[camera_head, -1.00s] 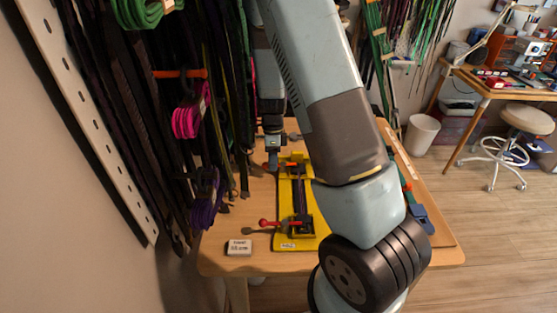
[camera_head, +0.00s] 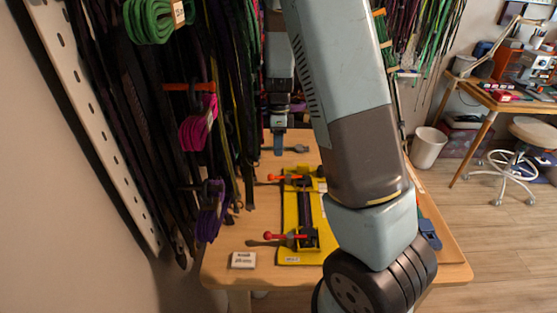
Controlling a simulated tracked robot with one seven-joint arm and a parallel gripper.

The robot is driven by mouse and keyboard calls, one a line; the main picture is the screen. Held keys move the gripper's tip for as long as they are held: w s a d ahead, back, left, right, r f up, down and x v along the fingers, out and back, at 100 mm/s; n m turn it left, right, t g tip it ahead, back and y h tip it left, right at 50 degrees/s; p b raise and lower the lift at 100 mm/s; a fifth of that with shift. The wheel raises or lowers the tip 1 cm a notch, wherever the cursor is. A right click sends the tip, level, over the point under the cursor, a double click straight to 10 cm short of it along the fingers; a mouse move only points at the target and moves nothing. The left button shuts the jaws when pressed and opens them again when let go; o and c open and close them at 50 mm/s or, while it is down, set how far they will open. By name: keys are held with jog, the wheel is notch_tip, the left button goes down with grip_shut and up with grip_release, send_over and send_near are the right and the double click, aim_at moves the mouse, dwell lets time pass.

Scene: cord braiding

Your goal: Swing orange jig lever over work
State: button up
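The yellow jig (camera_head: 289,222) lies on the wooden table, with a dark work strip (camera_head: 305,208) running along its middle. One orange-red lever (camera_head: 283,178) sits at the jig's far end, its handle pointing left. A second lever with a red knob (camera_head: 276,236) sits at the near end, also pointing left. My gripper (camera_head: 279,146) hangs beyond the far end of the jig, apart from both levers. Its fingers are small and seen from behind, so I cannot tell whether they are open. My arm covers the right side of the jig area.
A small white labelled block (camera_head: 243,260) lies at the table's (camera_head: 222,245) near left. Hanging cords and bundles, including a purple one (camera_head: 210,212), crowd the left. A blue-handled tool (camera_head: 429,234) lies at the right. A white bin (camera_head: 428,147) stands on the floor.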

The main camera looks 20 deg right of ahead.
jog(key=shift+w+d+r, duration=0.1)
jog(key=shift+w+r, duration=0.05)
jog(key=shift+r, duration=0.8)
jog(key=shift+w+r, duration=0.15)
jog(key=shift+r, duration=0.75)
jog(key=s+r+n+t+y, duration=0.1)
jog(key=s+r+n+t, duration=0.1)
jog(key=s+r+n, duration=0.5)
jog(key=s+r+n+t, duration=0.1)
jog(key=s+r+n, duration=0.35)
jog(key=r, duration=0.45)
jog(key=s+r+n+t, duration=0.2)
jog(key=s+r+n, duration=0.1)
jog(key=s+n, duration=0.2)
jog(key=s+r+n+t+h, duration=0.1)
jog(key=s+r+n, duration=0.3)
jog(key=s, duration=0.6)
jog(key=shift+s+d+n+t+h, duration=0.3)
jog(key=shift+d+n+t, duration=0.15)
jog(key=shift+n+t, duration=0.3)
